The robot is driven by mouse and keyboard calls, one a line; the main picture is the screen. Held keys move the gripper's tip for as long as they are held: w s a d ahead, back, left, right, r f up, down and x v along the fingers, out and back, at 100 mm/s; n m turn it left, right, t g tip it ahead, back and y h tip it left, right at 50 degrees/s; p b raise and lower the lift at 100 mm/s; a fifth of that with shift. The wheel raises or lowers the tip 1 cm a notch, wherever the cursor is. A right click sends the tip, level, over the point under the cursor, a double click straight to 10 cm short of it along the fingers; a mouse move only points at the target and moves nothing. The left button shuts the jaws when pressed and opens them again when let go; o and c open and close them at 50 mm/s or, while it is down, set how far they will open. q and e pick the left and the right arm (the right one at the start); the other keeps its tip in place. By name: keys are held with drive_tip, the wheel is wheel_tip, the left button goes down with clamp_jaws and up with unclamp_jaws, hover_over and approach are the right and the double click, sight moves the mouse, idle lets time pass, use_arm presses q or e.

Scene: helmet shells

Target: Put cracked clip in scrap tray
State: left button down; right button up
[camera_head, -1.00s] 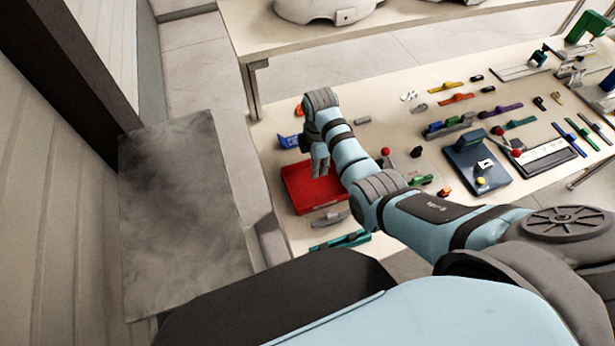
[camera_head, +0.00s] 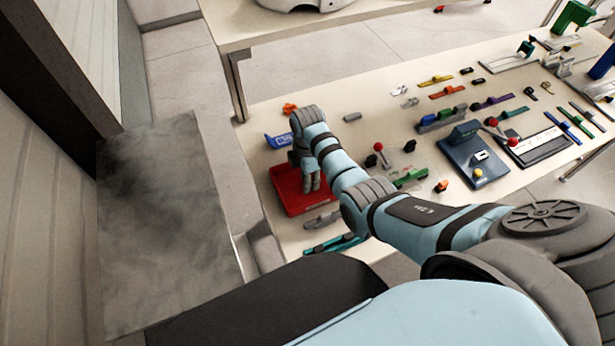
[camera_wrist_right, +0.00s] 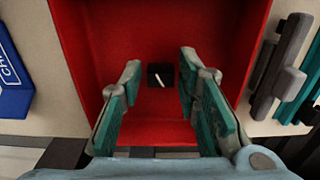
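The red scrap tray (camera_head: 287,197) is on the near left part of the table and fills much of the wrist view (camera_wrist_right: 160,25). My right gripper (camera_head: 311,187) is over it, pointing down. In the wrist view the right gripper (camera_wrist_right: 160,70) has its two teal-padded fingers spread wide apart. A small black clip (camera_wrist_right: 161,75) with a white slanted mark shows against the tray floor between and beyond the fingers. It touches neither finger. In the head view the clip cannot be made out. My left gripper is out of view.
A blue labelled block (camera_head: 279,141) stands beside the tray, also in the wrist view (camera_wrist_right: 12,75). Grey and teal parts (camera_head: 335,243) lie on its near side. Several coloured clips, a blue fixture (camera_head: 478,160) and red-knobbed levers spread to the right.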

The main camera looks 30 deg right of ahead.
wheel_tip(320, 180, up, 13)
drive_tip(key=p, duration=0.2)
drive_tip(key=shift+f+p, duration=0.1)
drive_tip(key=shift+p, duration=0.3)
drive_tip(key=shift+f, duration=0.1)
